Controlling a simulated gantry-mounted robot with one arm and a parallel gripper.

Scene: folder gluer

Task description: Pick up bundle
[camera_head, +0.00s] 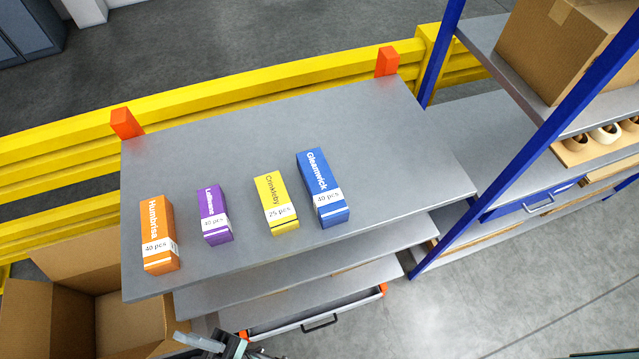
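Several carton bundles lie in a row on the grey table top (250,130). From left to right they are an orange "Humbrisa" bundle (157,222), a smaller purple bundle (213,207), a yellow "Crinkleby" bundle (271,190) and a blue "Gleamwick" bundle (318,180). Each has a white band with a piece count; 40 pcs shows on the orange and blue ones, 25 pcs on the yellow. The bundles stand apart from each other. Part of my gripper (205,341) shows at the bottom edge, below the table's front edge and away from all bundles. Its fingers are mostly cut off.
Orange brackets (126,123) stand at the table's back corners, before a yellow guard rail (260,86). An open cardboard box (110,322) is at lower left. A blue-framed shelf (545,150) holding a carton (565,50) rises at right. The table's back half is clear.

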